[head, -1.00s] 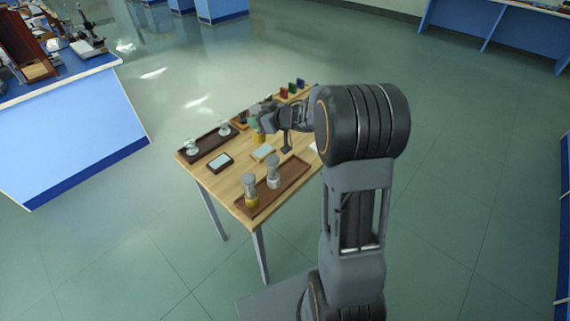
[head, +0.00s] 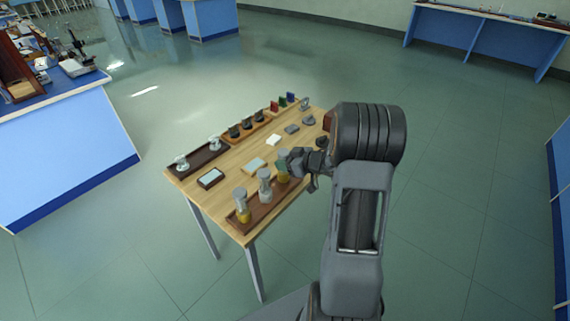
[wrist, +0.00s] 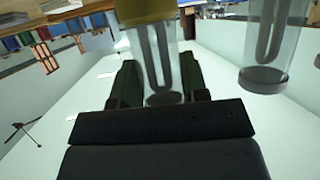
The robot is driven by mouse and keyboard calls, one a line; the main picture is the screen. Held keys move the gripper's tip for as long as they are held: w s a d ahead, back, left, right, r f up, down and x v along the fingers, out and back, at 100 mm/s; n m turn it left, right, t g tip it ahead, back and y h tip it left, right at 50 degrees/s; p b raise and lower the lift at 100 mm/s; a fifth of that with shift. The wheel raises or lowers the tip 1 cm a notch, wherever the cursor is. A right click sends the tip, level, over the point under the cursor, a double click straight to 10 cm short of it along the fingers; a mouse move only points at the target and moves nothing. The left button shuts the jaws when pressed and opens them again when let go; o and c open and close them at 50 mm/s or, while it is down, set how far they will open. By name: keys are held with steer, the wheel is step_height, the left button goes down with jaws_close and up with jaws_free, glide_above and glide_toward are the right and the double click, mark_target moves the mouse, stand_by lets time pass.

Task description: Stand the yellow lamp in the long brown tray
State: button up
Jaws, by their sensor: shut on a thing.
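A yellow-based glass lamp (head: 284,167) is upright in my gripper (head: 290,165), at the far end of the long brown tray (head: 257,217). In the wrist view its clear tube (wrist: 158,62), with a U-shaped element inside, lies between the two fingers (wrist: 160,88). I cannot tell whether its base touches the tray floor. Two other lamps stand in the tray: a yellow-based one (head: 242,204) at the near end and a grey-white one (head: 265,185) in the middle. One neighbouring lamp tube (wrist: 270,45) shows in the wrist view, apart from the held one.
A dark tray (head: 206,156) with two glass pieces lies along the table's left edge. An orange-brown rack (head: 228,143) holds dark pieces behind it. A dark-framed plate (head: 211,177), a pale block (head: 254,165) and small grey items lie on the wooden table (head: 228,192).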

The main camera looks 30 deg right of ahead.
steer(key=shift+f, duration=0.5)
steer(key=shift+f, duration=0.1)
steer(key=o, duration=1)
steer(key=shift+o, duration=0.2)
